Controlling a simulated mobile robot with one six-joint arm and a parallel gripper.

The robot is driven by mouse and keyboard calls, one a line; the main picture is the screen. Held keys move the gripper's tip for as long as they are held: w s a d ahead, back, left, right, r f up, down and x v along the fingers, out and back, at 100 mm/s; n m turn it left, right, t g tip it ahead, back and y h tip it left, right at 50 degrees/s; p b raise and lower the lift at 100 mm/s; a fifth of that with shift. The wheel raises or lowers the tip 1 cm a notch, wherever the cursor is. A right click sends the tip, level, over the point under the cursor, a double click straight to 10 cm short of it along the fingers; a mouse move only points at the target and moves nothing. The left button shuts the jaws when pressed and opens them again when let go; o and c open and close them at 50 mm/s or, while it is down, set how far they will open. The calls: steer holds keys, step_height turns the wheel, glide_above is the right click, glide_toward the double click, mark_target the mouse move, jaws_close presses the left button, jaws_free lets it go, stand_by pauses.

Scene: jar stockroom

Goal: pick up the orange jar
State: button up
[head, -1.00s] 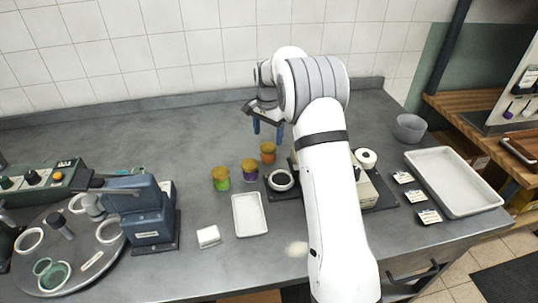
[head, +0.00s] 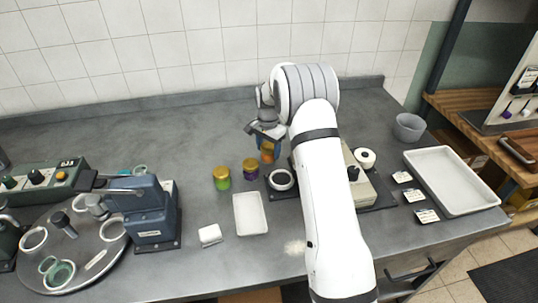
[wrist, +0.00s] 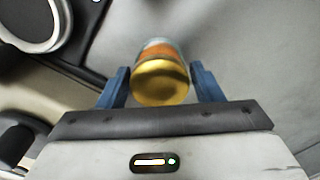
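The orange jar (head: 267,156) with a gold lid stands on the grey counter in the head view, partly hidden by my gripper (head: 266,147). In the wrist view the orange jar (wrist: 160,82) is between the two blue fingers of my gripper (wrist: 160,70), its gold lid facing the camera. The fingers are open, one on each side, with a narrow gap showing beside the jar.
A round black-and-white dish (head: 281,179) is just right and in front. A white tray (head: 250,214) lies nearer. The counter behind the jars is clear.

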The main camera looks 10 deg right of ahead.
steer(key=c, duration=0.8)
steer(key=shift+r, duration=0.1)
